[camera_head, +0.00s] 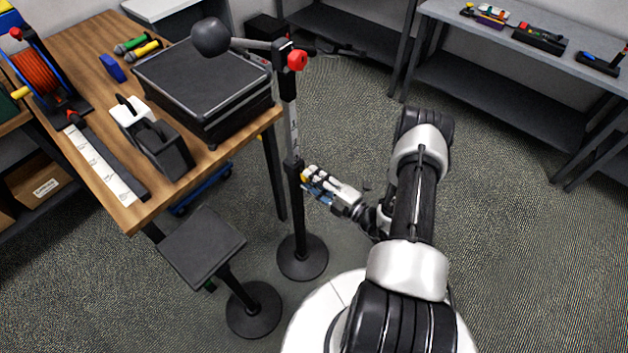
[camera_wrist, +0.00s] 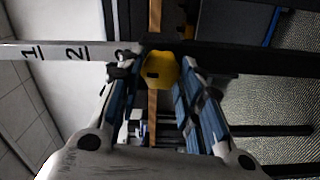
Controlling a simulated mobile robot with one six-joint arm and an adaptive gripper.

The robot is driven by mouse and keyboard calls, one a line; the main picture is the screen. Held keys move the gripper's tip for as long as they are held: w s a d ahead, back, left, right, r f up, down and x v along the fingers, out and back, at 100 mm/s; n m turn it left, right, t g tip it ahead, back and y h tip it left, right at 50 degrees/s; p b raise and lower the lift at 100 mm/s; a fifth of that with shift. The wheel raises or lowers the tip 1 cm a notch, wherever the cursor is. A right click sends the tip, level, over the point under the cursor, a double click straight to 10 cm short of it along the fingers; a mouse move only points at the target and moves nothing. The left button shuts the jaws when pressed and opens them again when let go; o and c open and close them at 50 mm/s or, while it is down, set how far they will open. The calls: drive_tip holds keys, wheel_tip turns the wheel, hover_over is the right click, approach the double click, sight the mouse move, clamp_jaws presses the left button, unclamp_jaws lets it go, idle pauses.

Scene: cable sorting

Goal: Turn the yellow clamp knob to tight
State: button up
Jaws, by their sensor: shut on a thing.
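The yellow clamp knob (camera_wrist: 160,69) sits on the dark upright pole of a stand (camera_head: 293,118), below a section with a printed scale. In the wrist view the knob lies between the fingertips of my gripper (camera_wrist: 160,72), one finger on each side. In the head view my gripper (camera_head: 314,181) reaches the pole from the right. It is shut on the knob, and the fingers largely hide the knob there. I cannot read how tight the knob is.
The pole carries a red knob (camera_head: 297,61) and an arm ending in a dark ball (camera_head: 211,38). A wooden table (camera_head: 180,197) with a black case stands left. A stool (camera_head: 201,246) is near the stand's base. The floor to the right is clear up to grey shelves.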

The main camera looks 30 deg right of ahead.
idle(0.4)
drive_tip(key=o, duration=1.1)
drive_tip(key=v, duration=1.2)
